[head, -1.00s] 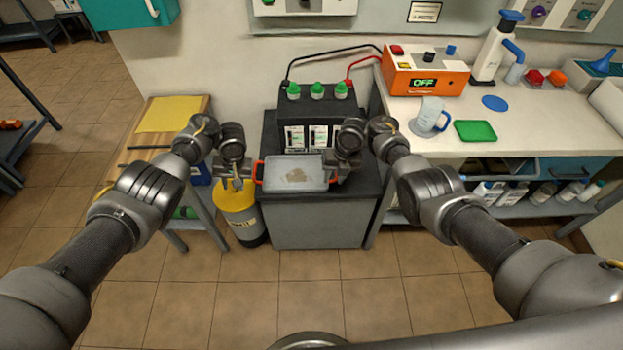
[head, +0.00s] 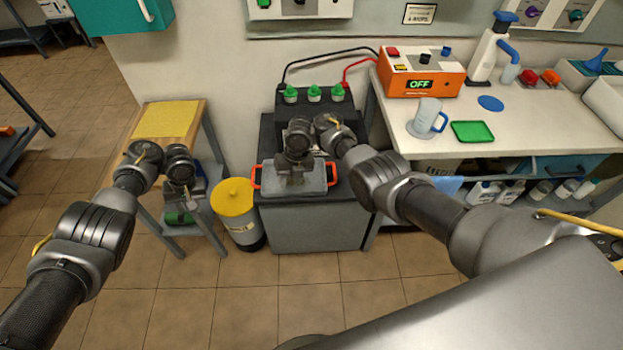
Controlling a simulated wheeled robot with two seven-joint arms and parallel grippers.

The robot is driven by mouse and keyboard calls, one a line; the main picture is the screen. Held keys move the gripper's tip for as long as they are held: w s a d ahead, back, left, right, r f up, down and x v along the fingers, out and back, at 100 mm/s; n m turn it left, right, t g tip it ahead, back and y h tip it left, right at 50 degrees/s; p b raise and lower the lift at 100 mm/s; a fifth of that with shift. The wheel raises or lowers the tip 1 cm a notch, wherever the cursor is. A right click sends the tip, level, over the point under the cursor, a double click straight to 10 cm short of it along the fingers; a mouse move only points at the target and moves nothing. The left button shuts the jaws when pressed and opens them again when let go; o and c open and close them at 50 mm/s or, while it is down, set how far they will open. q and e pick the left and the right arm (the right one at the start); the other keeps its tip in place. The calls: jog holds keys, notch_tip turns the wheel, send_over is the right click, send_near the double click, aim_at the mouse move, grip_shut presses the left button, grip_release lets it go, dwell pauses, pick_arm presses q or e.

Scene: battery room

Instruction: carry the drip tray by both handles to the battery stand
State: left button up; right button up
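The drip tray (head: 312,187) is a pale grey shallow tray with an orange-red handle at each end. It lies flat on the dark top of the battery stand (head: 312,228), in front of the black battery (head: 318,108). Both handles show clear of my grippers. My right gripper (head: 290,183) is over the middle of the tray, hiding part of it; I cannot tell whether it touches. It looks open and holds nothing. My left gripper (head: 195,198) is left of the tray, apart from it, over the side table's edge. It looks open and empty.
A yellow-lidded bin (head: 234,198) stands left of the stand. A wooden-topped side table (head: 153,147) carries a yellow sheet. The right bench holds an orange charger (head: 421,77) reading OFF, a jug (head: 428,117) and a green tray (head: 472,132). Red and black cables join charger and battery.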

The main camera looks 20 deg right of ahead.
notch_tip(320, 180, up, 7)
jog(key=d, duration=0.1)
jog(key=shift+d, duration=0.2)
jog(key=shift+r, duration=0.1)
dwell(0.4)
